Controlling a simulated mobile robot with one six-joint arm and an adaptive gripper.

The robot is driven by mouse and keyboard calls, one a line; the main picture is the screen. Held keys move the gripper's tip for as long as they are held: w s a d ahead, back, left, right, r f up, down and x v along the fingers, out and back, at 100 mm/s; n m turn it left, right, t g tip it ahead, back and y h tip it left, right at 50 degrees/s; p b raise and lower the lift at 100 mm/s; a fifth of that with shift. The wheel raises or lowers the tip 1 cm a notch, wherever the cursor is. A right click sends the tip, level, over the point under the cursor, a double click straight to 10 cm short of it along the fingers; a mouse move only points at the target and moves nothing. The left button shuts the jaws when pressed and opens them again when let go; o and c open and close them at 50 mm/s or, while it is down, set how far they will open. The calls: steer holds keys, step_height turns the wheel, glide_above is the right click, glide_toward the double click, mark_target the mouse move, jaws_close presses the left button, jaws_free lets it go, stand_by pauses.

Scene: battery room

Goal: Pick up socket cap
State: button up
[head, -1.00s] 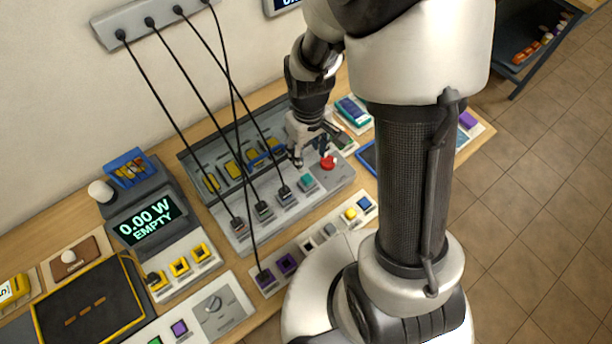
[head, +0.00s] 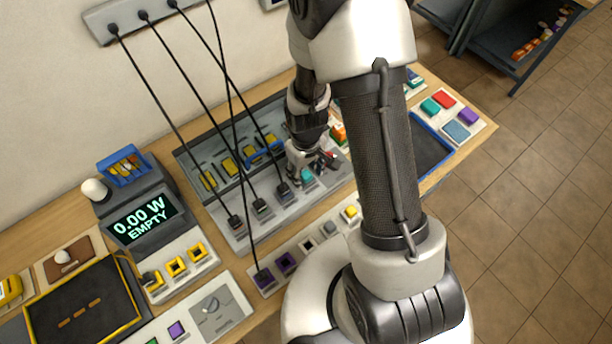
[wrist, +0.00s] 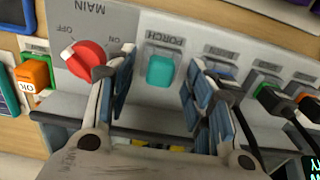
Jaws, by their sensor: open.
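The teal socket cap (wrist: 160,71) sits on the panel under the label PORCH in the wrist view. In the head view the cap (head: 307,175) is partly covered by my gripper (head: 316,165). My gripper (wrist: 160,80) is open and empty. In the wrist view one finger is to the left of the cap and the other to its right, with gaps on both sides. I cannot tell how high the fingertips are above the panel.
A red MAIN knob (wrist: 83,60) is close by my left finger. Black plugs with cables (wrist: 272,98) are in sockets to the right. The cables hang over the grey panel (head: 218,226). An orange block (wrist: 35,73) lies farther left. A lit display reads 0.00 W EMPTY (head: 143,220).

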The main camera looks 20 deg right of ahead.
steer(key=shift+c, duration=0.4)
steer(key=c, duration=0.8)
steer(key=shift+c, duration=0.2)
